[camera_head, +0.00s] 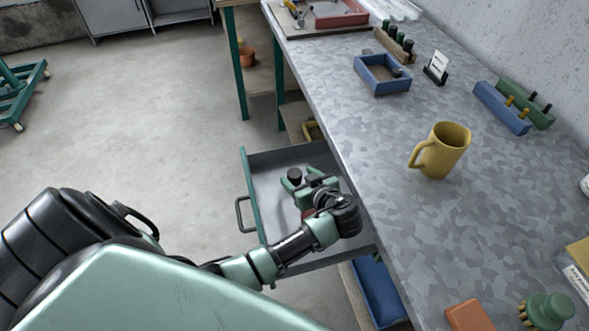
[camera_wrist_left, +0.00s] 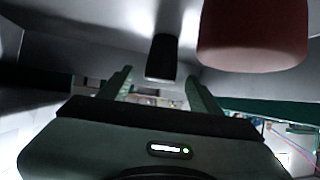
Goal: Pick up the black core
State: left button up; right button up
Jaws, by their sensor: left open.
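The black core (camera_head: 294,174) is a short dark cylinder in the open drawer (camera_head: 262,165). In the left wrist view the core (camera_wrist_left: 162,58) appears between the two fingers, near their tips. My left gripper (camera_head: 306,186) is inside the drawer, right by the core, with its jaws apart. It also shows in the left wrist view (camera_wrist_left: 161,88), and nothing is visibly clamped in it. I cannot tell whether the fingers touch the core. My right gripper is not in view.
A red cylinder (camera_wrist_left: 253,35) is close beside the core in the left wrist view. The bench top (camera_head: 385,150) rises right of the drawer. On it stand a yellow mug (camera_head: 440,152), a blue tray (camera_head: 382,88) and a blue rack (camera_head: 502,108). Open floor lies to the left.

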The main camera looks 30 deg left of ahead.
aim_at(296, 175)
pick_arm(q)
jog(key=x, duration=0.2)
jog(key=shift+w+a+f, duration=0.15)
jog(key=shift+a, duration=0.2)
jog(key=shift+w+a+f, duration=0.1)
jog(key=shift+a+f, duration=0.05)
jog(key=shift+a, duration=0.05)
jog(key=shift+d, duration=0.1)
jog(key=shift+c, duration=1.2)
grip_shut()
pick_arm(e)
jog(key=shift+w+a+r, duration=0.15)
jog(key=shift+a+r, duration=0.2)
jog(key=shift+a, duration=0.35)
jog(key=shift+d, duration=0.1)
